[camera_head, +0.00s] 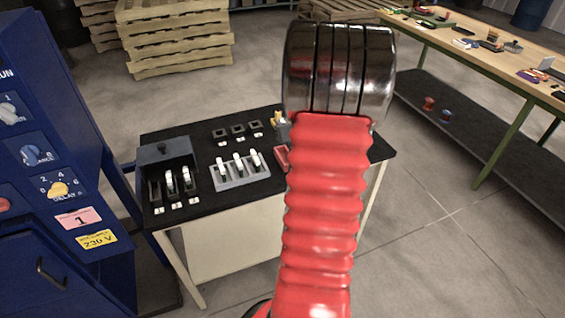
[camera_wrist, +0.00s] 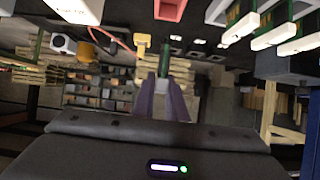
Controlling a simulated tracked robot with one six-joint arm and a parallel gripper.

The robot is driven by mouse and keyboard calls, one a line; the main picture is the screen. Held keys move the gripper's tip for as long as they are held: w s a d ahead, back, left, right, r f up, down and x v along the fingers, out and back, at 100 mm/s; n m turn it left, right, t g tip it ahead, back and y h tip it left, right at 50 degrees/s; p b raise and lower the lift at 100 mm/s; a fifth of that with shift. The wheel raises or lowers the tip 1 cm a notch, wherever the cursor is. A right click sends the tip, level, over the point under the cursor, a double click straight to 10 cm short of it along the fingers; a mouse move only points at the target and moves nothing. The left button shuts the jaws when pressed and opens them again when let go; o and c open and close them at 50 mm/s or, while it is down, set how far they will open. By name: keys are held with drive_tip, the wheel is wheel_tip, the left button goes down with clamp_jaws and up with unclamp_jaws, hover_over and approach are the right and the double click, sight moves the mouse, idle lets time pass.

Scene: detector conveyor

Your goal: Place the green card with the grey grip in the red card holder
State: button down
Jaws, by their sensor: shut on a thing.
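My gripper (camera_wrist: 164,92) shows in the wrist view, with its two fingers closed together around a thin green card (camera_wrist: 165,62) that sticks out beyond the tips. The red card holder (camera_wrist: 170,8) is at the top edge of the wrist view, apart from the card. In the head view a small part of the red holder (camera_head: 282,157) shows on the black table, mostly hidden behind my red arm. My gripper and the card are hidden in the head view.
A grey rack (camera_head: 242,183) with white-gripped cards and a dark box (camera_head: 165,155) with more cards stand on the black table (camera_head: 210,205). A yellow-topped item (camera_wrist: 143,42) is near the holder. A blue cabinet (camera_head: 60,130) is left, a workbench (camera_head: 480,45) right.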

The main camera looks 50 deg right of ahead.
drive_tip(key=shift+f, duration=3.15)
drive_tip(key=shift+f, duration=0.1)
drive_tip(key=shift+f, duration=1.75)
drive_tip(key=shift+f, duration=0.1)
drive_tip(key=c, duration=1.8)
unclamp_jaws()
drive_tip(key=shift+o, duration=0.2)
